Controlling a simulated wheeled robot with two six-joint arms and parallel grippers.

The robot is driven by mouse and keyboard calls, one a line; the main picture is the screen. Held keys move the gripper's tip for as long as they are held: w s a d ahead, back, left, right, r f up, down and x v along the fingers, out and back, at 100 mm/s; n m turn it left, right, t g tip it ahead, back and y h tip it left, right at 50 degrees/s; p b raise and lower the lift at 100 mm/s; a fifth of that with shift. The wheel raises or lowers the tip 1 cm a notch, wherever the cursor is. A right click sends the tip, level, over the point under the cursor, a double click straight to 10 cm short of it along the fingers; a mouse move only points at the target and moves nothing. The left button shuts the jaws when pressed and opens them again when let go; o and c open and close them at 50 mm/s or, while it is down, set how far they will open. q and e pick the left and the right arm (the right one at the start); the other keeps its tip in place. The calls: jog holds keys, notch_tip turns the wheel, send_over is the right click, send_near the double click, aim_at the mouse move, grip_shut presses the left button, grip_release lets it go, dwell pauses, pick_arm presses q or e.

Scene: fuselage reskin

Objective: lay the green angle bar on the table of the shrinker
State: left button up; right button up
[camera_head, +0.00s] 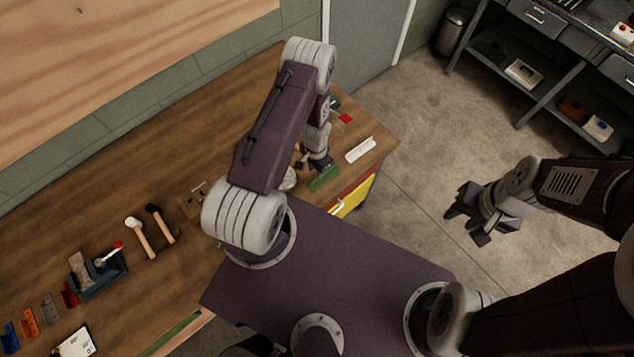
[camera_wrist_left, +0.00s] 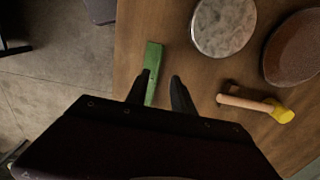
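The green angle bar (camera_head: 324,178) lies on the wooden workbench near its right front edge. It also shows in the left wrist view (camera_wrist_left: 154,58), reaching past my left fingertips. My left gripper (camera_head: 317,163) is just beside or above the bar in the head view. In the left wrist view its fingers (camera_wrist_left: 160,76) are apart, with the bar nearer the left finger. Whether they touch it I cannot tell. My right gripper (camera_head: 468,222) is open and empty over the floor. I cannot make out the shrinker in either view.
A metal shelf (camera_head: 545,75) stands at the back right.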

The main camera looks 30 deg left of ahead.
aim_at(318, 183)
pick_arm(q)
jog(key=shift+f, duration=0.1)
jog(key=shift+s, duration=0.15)
jog(key=f+b, duration=0.5)
jog(key=b, duration=0.2)
jog(key=shift+s+f, duration=0.2)
jog(key=shift+r+p, duration=0.2)
jog(key=shift+p, duration=0.1)
grip_shut()
